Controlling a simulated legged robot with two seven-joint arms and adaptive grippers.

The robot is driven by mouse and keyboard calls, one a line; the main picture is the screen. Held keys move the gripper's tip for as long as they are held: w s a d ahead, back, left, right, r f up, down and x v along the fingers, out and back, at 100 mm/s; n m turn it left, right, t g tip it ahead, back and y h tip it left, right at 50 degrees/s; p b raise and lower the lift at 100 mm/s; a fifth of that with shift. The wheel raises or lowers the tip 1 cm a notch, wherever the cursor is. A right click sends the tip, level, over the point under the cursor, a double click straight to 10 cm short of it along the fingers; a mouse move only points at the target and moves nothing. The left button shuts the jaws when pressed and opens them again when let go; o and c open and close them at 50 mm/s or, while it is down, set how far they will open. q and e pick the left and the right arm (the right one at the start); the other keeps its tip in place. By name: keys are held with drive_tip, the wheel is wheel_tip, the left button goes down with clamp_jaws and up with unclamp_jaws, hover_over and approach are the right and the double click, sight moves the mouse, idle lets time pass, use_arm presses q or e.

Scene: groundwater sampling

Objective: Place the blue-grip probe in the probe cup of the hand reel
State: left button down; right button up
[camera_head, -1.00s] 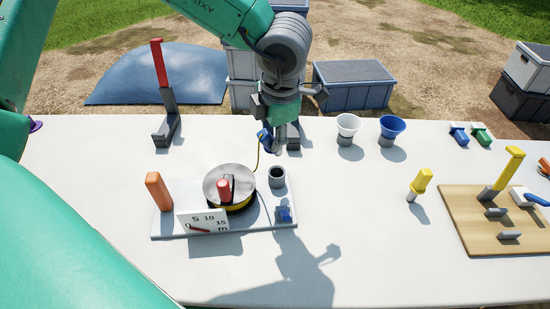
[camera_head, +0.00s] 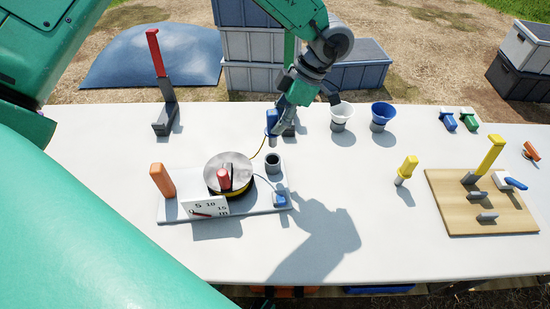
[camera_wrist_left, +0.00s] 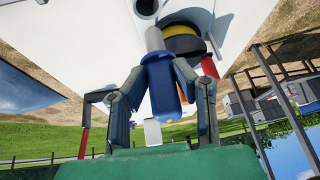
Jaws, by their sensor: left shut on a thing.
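My left gripper (camera_head: 280,118) is shut on the blue-grip probe (camera_head: 271,124) and holds it just behind the hand reel (camera_head: 230,170). In the left wrist view the probe's blue grip (camera_wrist_left: 163,82) lies between the two fingers, with its grey end pointing away from the gripper. The probe cup (camera_head: 273,164) is a dark grey open cylinder on the reel's white base, right of the drum. The probe appears above and behind the cup, apart from it. A thin orange-yellow cable (camera_head: 259,149) runs from the drum towards the probe. My right gripper is not in view.
An orange post (camera_head: 162,180) and a scale plate (camera_head: 205,207) stand on the reel base. A white funnel (camera_head: 342,112) and a blue funnel (camera_head: 382,115) stand to the right. A red-topped stand (camera_head: 156,52) is at the back left. The front middle table is clear.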

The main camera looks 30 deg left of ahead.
use_arm(q)
wheel_tip(320, 180, down, 8)
drive_tip(key=shift+f, duration=0.5)
drive_tip(key=c, duration=1.3)
unclamp_jaws()
drive_tip(key=v, duration=1.2)
